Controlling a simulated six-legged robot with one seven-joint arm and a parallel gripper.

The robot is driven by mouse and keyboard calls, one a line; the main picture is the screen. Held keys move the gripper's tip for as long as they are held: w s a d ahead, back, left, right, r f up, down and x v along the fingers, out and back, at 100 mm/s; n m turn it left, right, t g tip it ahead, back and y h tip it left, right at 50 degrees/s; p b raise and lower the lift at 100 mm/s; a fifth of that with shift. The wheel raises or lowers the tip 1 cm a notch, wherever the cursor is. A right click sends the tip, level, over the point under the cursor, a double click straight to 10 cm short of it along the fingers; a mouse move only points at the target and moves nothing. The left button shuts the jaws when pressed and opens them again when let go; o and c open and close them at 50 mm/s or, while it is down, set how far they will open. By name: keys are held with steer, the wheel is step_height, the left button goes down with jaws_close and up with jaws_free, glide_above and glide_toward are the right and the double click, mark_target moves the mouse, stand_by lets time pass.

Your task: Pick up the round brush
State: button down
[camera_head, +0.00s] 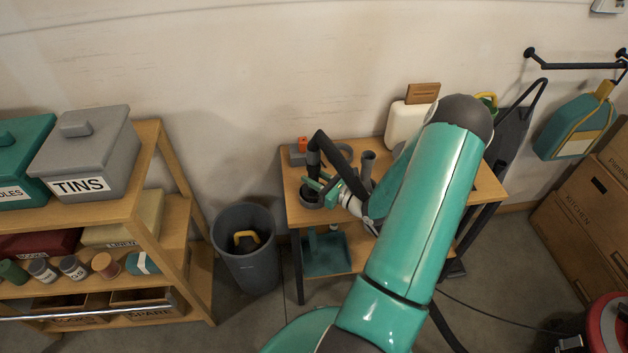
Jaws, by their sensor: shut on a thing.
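My gripper (322,184) is low over the left part of the small wooden table (362,262), beyond my green arm. Its green fingers are shut on the dark round brush (311,196), whose round head shows just below and left of them. Whether the brush touches the tabletop cannot be told.
A dark upright cylinder (367,165) and a grey block with an orange part (299,152) stand on the table. A grey bin (246,250) is left of it, then a wooden shelf (150,190). Cardboard boxes (585,205) stand right. A green dustpan (326,252) is below the tabletop.

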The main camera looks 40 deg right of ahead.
mark_target(311, 163)
steer(key=shift+r, duration=0.5)
steer(key=s+r, duration=0.1)
steer(key=r, duration=0.1)
steer(key=s+r, duration=0.2)
steer(key=s+a+r, duration=0.1)
steer(key=r, duration=0.2)
steer(key=shift+s, duration=0.3)
steer(key=s+a+r, duration=0.2)
steer(key=s+r, duration=0.2)
steer(key=s, duration=0.5)
steer(key=shift+r, duration=0.15)
steer(key=shift+r, duration=2)
